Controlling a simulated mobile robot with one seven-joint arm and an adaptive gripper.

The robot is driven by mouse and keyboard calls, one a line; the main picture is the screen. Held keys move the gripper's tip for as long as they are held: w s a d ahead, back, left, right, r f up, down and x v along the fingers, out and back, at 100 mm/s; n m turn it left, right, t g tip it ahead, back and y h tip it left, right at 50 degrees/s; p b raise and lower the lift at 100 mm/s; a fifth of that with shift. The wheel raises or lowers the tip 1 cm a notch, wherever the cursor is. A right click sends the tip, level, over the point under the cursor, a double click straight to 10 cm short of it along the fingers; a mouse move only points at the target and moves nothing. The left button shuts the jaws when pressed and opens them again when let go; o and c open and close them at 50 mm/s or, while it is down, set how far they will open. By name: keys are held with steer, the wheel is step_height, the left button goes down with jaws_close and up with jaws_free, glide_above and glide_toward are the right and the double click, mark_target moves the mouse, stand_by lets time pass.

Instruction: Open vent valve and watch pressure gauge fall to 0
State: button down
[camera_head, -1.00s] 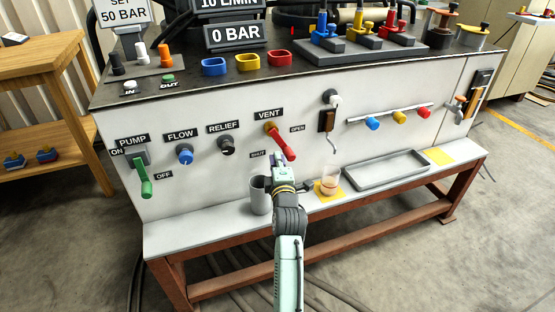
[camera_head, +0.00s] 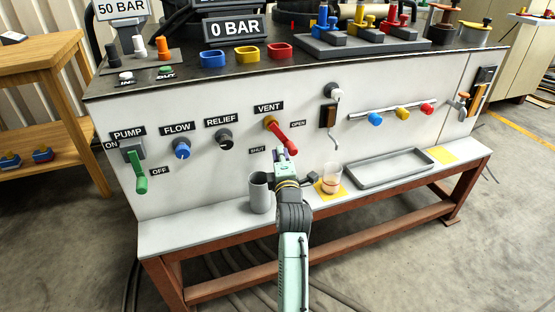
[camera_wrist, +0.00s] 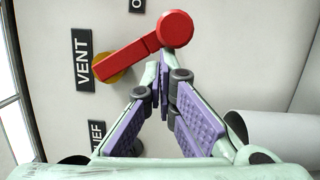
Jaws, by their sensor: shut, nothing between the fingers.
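The vent valve is a red lever (camera_head: 283,139) on a brass hub under the VENT label, on the white front panel. It slants down and right, between the SHUT label (camera_head: 257,150) and the OPEN label (camera_head: 298,124). The pressure display (camera_head: 236,29) on the bench top reads 0 BAR. My gripper (camera_head: 286,157) is shut and empty just below the lever's free end. In the wrist view the fingertips (camera_wrist: 164,66) are right by the lever's round end (camera_wrist: 175,28); I cannot tell whether they touch it.
To the left are the green pump handle (camera_head: 141,184), blue flow knob (camera_head: 182,150) and dark relief knob (camera_head: 225,142). A grey cup (camera_head: 260,194), a clear beaker (camera_head: 331,180) and a grey tray (camera_head: 395,181) stand on the ledge below.

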mark_target(293, 150)
steer(key=d+n+b, duration=0.1)
steer(key=n+b, duration=0.1)
steer(key=b, duration=0.3)
steer(key=d+n+t+b, duration=0.1)
steer(key=n+b, duration=0.1)
steer(key=b, duration=0.4)
steer(key=w+d+n+y+b, duration=0.1)
steer(key=n+b, duration=0.2)
steer(key=b, duration=0.2)
steer(key=shift+d+r, duration=0.25)
steer(key=shift+d, duration=0.05)
steer(key=n+b, duration=0.1)
steer(key=r+n+y+b, duration=0.1)
steer(key=b, duration=0.1)
steer(key=shift+w+d+r+n+t, duration=0.1)
steer(key=shift+w+d+n+t, duration=0.05)
steer(key=shift+d+n+t, duration=0.2)
steer(key=shift+w+d+r+b, duration=0.1)
steer(key=shift+d+r+b, duration=0.1)
steer(key=shift+r+b, duration=0.4)
